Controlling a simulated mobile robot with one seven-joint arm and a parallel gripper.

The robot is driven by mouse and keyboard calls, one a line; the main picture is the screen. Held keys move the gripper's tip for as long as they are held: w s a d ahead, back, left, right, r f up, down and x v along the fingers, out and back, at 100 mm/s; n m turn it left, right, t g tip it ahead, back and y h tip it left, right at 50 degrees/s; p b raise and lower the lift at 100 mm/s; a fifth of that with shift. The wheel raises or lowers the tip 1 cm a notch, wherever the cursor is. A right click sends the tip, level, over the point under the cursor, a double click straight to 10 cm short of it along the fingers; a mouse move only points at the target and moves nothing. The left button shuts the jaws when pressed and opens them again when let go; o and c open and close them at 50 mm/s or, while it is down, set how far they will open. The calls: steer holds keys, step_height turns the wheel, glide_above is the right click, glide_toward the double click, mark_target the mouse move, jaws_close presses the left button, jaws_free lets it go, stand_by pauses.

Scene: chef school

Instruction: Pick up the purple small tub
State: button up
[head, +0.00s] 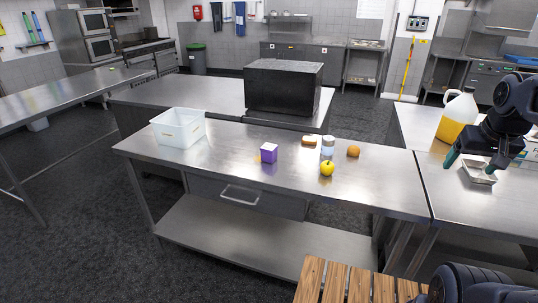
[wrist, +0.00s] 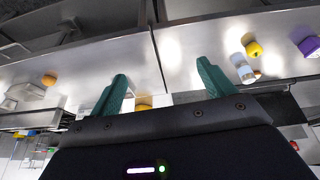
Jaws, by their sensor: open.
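The purple small tub (head: 268,152) is a small purple box standing upright on the middle steel table (head: 215,150), near its centre. It also shows at the right edge of the wrist view (wrist: 308,46), partly cut off. My gripper (head: 473,163) is at the right of the head view, above the right-hand steel table and far to the right of the tub. In the wrist view its two green fingers (wrist: 162,80) are apart, with nothing held between them.
A yellow apple (head: 327,169), a pale jar (head: 328,146), an orange (head: 353,151) and a brown item (head: 309,140) stand right of the tub. A clear bin (head: 178,130) is left. A yellow jug (head: 457,117) and metal tray (head: 479,174) are near my gripper.

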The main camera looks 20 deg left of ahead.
steer(key=w+a+n+h, duration=0.2)
steer(key=w+a+n, duration=0.3)
steer(key=w, duration=0.3)
steer(key=w+a+n+h, duration=0.2)
steer(key=w+a+n, duration=0.25)
steer(key=w, duration=0.35)
steer(key=n+t, duration=0.6)
steer(key=n, duration=1.1)
glide_above(269, 150)
steer(key=d, duration=1.5)
step_height(269, 150, down, 12)
steer(key=s+a+f+n+t, duration=0.1)
steer(key=s+a+f+n, duration=0.1)
steer(key=a, duration=0.4)
steer(key=s+a+f+n+t+y, duration=0.1)
steer(key=s+a+f+n, duration=0.1)
steer(key=a+f+n, duration=0.1)
steer(key=s+a+f+n+y, duration=0.1)
steer(key=a+f, duration=0.3)
steer(key=a, duration=0.4)
steer(key=shift+s+a+f+n+t, duration=0.1)
steer(key=shift+s+a+n+t, duration=0.1)
steer(key=shift+s+n, duration=0.2)
steer(key=shift+s+a+f+n+t, duration=0.1)
steer(key=shift+s+n+t, duration=0.15)
steer(key=shift+s, duration=0.25)
steer(key=shift+f, duration=0.1)
steer(key=x, duration=1)
steer(key=shift+w, duration=0.35)
steer(key=c, duration=1.2)
